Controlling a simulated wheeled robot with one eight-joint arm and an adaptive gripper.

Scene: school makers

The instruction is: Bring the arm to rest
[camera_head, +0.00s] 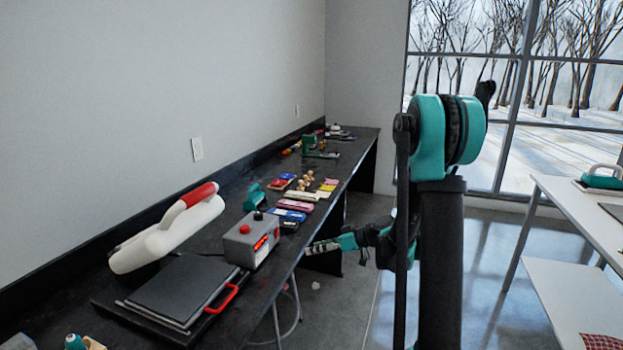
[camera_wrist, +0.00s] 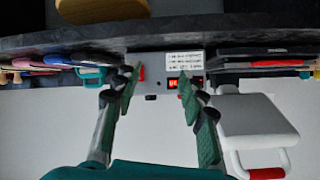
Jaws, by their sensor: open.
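My gripper (camera_head: 312,248) is at the front edge of the long black bench (camera_head: 262,292) in the head view, just right of the grey box. My folded arm stands upright at the right of it. In the wrist view, my gripper (camera_wrist: 158,76) is open, its two green-padded fingers apart with nothing between them. The grey box (camera_head: 251,240) with a red button and a lit red display stands on the bench. It also shows beyond the fingertips in the wrist view (camera_wrist: 158,62); whether they touch is unclear.
A white machine with a red handle (camera_head: 165,238) and a dark flat press (camera_head: 184,287) with a red handle are on the bench's near part. Coloured cases (camera_head: 290,215) lie farther along. A white table (camera_head: 570,215) stands right; open floor lies between.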

